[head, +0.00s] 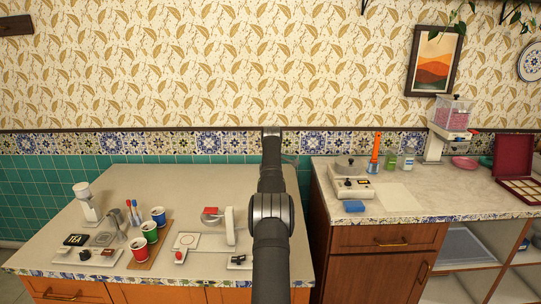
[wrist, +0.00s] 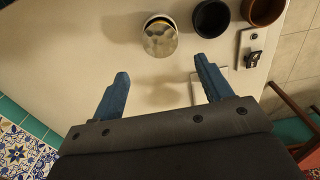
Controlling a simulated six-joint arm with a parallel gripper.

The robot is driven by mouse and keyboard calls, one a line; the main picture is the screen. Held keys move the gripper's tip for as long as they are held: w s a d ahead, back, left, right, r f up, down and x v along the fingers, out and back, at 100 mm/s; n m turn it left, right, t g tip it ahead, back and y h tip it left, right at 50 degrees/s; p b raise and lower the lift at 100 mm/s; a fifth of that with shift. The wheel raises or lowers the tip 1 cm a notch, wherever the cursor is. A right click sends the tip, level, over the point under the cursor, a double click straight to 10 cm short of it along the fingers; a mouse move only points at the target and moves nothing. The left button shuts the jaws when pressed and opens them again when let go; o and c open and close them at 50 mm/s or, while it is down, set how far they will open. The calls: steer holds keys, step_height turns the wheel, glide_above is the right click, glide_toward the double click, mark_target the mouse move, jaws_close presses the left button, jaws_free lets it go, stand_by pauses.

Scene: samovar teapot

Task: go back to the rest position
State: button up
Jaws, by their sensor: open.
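My gripper (wrist: 162,70) shows in the wrist view with its two blue fingers spread apart and nothing between them. It is above a pale counter (wrist: 75,45). A round thing with a shiny metallic top (wrist: 160,37) lies beyond the fingertips, apart from them. In the head view my arm rises through the middle, between the two counters; the gripper itself cannot be made out there.
The left counter (head: 150,180) holds blue (head: 158,215), green (head: 149,231) and red (head: 139,248) cups and a white stand (head: 230,226). The left counter's back is clear.

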step_height(320, 180, down, 12)
steer(key=shift+r, duration=0.45)
steer(key=shift+f, duration=0.1)
